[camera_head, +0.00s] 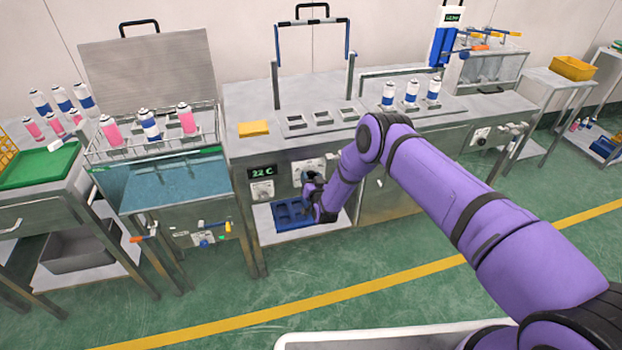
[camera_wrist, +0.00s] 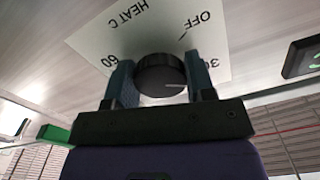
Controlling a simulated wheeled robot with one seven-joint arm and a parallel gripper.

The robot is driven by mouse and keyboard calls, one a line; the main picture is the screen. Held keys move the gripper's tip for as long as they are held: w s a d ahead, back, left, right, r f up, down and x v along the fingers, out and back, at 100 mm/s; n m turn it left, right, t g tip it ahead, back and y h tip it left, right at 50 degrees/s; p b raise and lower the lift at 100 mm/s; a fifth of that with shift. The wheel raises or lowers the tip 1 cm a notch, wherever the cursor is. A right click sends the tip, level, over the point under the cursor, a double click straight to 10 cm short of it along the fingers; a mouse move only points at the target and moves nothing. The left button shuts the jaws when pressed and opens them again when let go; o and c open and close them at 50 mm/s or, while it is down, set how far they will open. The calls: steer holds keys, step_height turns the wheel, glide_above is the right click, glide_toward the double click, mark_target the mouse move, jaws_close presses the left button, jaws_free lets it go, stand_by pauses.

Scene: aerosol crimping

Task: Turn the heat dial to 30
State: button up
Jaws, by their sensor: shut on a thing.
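The heat dial (camera_wrist: 160,72) is a round black knob on a white plate (camera_wrist: 205,40) marked HEAT C, OFF, 30 and 60, upside down in the wrist view. Its white line points right in that view, toward the side where 30 is printed, which a finger partly covers. My gripper (camera_wrist: 161,78) is shut on the dial, one finger on each side. In the head view my gripper (camera_head: 312,184) is at the front panel of the middle bench, and the dial cannot be made out there. A green display (camera_head: 262,171) left of it reads 22 C.
Another control plate (camera_head: 262,190) sits below the display. A blue tray (camera_head: 292,215) lies on the shelf under my gripper. A water bath (camera_head: 172,185) with cans in a basket stands left. Several cans (camera_head: 411,93) stand on the bench. Green floor is open in front.

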stand_by(0.3)
steer(key=o, duration=0.9)
steer(key=shift+s, duration=0.15)
steer(key=v, duration=1)
steer(key=shift+s+d, duration=0.2)
